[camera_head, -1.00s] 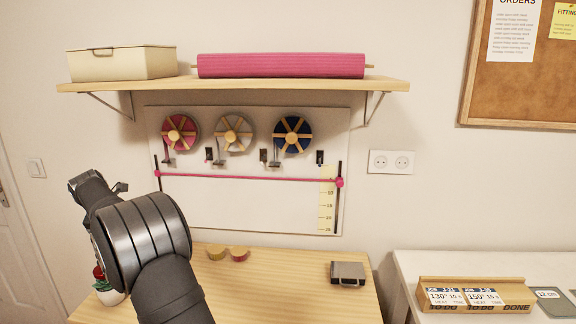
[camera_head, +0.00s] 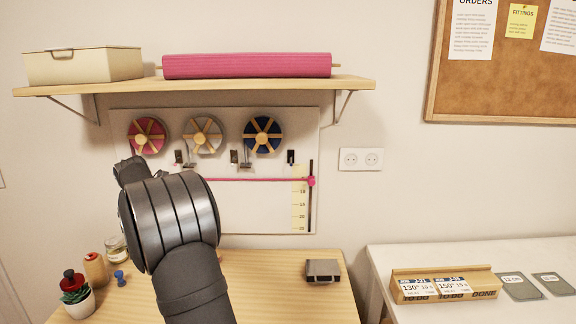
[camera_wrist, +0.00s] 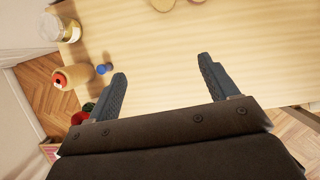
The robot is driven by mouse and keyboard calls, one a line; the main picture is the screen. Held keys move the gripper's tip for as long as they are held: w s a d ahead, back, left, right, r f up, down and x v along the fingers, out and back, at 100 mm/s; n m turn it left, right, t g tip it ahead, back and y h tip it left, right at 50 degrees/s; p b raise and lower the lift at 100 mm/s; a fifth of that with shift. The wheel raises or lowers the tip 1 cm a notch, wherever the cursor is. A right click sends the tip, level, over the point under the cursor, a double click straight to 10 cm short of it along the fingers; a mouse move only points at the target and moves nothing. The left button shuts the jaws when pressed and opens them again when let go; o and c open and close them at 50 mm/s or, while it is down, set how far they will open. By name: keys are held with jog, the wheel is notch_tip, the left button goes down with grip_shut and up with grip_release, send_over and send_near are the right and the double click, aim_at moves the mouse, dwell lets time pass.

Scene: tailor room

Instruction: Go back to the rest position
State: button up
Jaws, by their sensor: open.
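My gripper (camera_wrist: 162,82) is open in the wrist view, with nothing between its two fingers. It is above the wooden table (camera_wrist: 165,50). In the head view my arm rises in front of the table and covers part of the wall board. My fingertips are hidden behind the arm in the head view.
A grey box (camera_head: 323,271) sits at the right. A shelf (camera_head: 220,84) hangs above the wall board (camera_head: 250,215).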

jog(key=w+d+f+m+h, duration=0.1)
jog(key=w+d+m, duration=0.15)
jog(key=d, duration=0.95)
jog(key=w+d+m+h, duration=0.1)
jog(key=w+d, duration=0.2)
jog(key=d, duration=0.8)
jog(key=s+d+m, duration=0.1)
jog(key=d+m, duration=0.1)
jog(key=d, duration=0.9)
jog(key=s+d+f+m+h, duration=0.1)
jog(key=s+d+m, duration=0.1)
jog(key=d, duration=1)
jog(key=shift+s+f+g, duration=0.15)
jog(key=shift+f+g, duration=0.05)
jog(key=shift+g, duration=0.2)
jog(key=shift+d, duration=0.1)
